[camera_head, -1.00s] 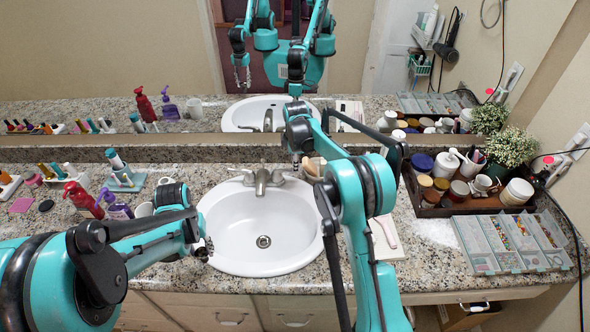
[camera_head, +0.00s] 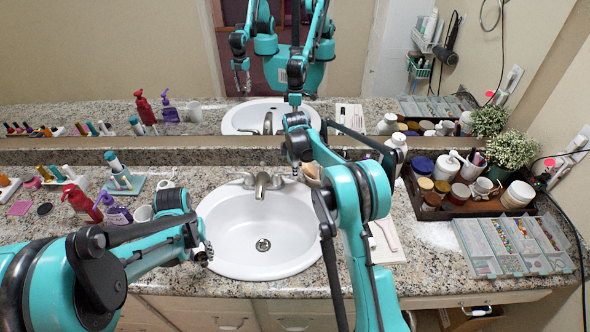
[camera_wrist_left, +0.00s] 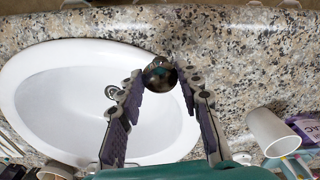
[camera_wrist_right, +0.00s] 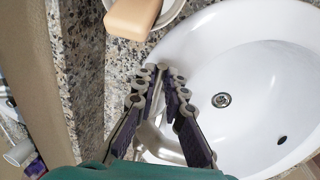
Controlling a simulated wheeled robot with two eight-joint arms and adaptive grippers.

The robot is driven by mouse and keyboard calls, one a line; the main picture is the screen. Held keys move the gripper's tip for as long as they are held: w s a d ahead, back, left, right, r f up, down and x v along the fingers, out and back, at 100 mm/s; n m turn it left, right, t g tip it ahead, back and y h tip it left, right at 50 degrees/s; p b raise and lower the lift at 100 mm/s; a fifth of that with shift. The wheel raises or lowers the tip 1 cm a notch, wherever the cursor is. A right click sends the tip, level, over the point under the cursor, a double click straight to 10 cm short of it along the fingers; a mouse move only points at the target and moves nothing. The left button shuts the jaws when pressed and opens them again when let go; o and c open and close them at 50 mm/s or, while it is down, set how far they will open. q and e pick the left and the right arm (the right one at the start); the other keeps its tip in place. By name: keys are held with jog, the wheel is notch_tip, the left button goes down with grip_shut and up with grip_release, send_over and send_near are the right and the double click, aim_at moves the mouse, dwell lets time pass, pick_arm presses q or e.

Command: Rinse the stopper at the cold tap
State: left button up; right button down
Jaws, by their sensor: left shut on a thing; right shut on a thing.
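The stopper (camera_wrist_left: 159,75) is a dark, shiny round piece held between the fingertips of my left gripper (camera_wrist_left: 160,82). In the head view my left gripper (camera_head: 206,254) is at the left rim of the white basin (camera_head: 222,225). My right gripper (camera_wrist_right: 162,82) is shut at the tap handle on the right side of the metal faucet (camera_head: 261,183); its fingers hide most of that handle. In the head view my right gripper (camera_head: 296,172) is just right of the spout. I see no water stream. The drain (camera_head: 263,245) is open.
A soap bar (camera_wrist_right: 132,15) in a dish lies close to my right gripper. A white cup (camera_wrist_left: 270,132) and bottles (camera_head: 82,203) stand left of the basin. A brown tray of jars (camera_head: 430,213) and a bead organizer (camera_head: 482,262) are at the right.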

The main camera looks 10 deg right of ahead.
pick_arm(q)
jog(key=shift+r, duration=0.3)
pick_arm(e)
jog(key=shift+s+a+m+h, duration=0.2)
jog(key=shift+s+m, duration=0.2)
jog(key=shift+m, duration=0.3)
jog(key=shift+s+a+m+h, duration=0.15)
jog(key=shift+s+m, duration=0.2)
jog(key=shift+m, duration=0.35)
jog(key=c, duration=1.6)
grip_release()
jog(key=v, duration=1.2)
jog(key=shift+w, duration=0.1)
